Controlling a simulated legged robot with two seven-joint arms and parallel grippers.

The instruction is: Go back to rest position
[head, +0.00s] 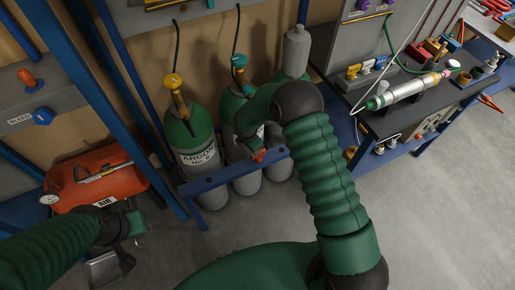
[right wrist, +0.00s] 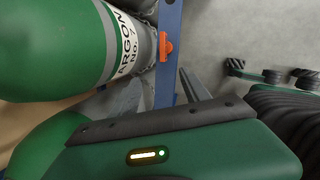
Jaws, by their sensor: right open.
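My right arm reaches up from the bottom middle in the head view and bends back at a dark elbow. Its gripper end (head: 246,135) hangs close to the gas cylinders, partly hidden by the arm. My left arm comes in from the left in the head view. Its gripper (head: 122,262) is low over the floor, below the orange case; its jaws are too small and dark to read.
A green and grey argon cylinder (head: 187,122) stands behind the blue rail (head: 218,180), with others beside it. An orange-red piece (head: 258,155) sits on the rail. Floor (head: 430,220) at right is clear.

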